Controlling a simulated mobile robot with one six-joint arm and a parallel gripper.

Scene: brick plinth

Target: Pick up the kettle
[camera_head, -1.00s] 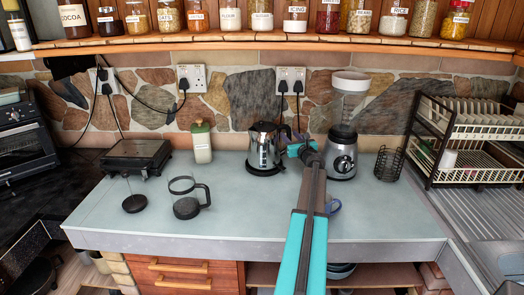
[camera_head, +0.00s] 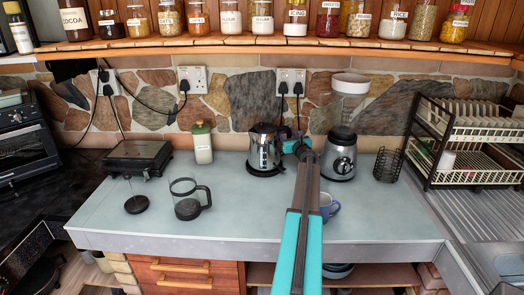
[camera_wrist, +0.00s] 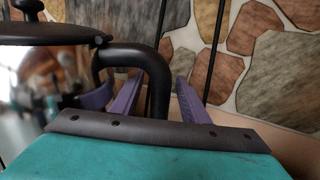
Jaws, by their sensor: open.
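The kettle (camera_head: 263,152) is a shiny metal one with a black lid and black handle, standing upright on its dark base near the back wall. In the wrist view its metal body (camera_wrist: 40,90) fills the left side, and its black handle (camera_wrist: 157,75) curves down to the right. My gripper (camera_head: 291,136) is at the kettle's right side, at handle height. In the wrist view my gripper (camera_wrist: 157,92) is open, with one purple finger on each side of the handle. Whether either finger touches the handle I cannot tell.
A grinder (camera_head: 340,152) stands close right of my gripper, with a wire basket (camera_head: 388,164) beyond. A blue mug (camera_head: 329,206) is partly behind my arm. A French press (camera_head: 187,200) and a green-topped bottle (camera_head: 202,143) stand left. The counter's front middle is clear.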

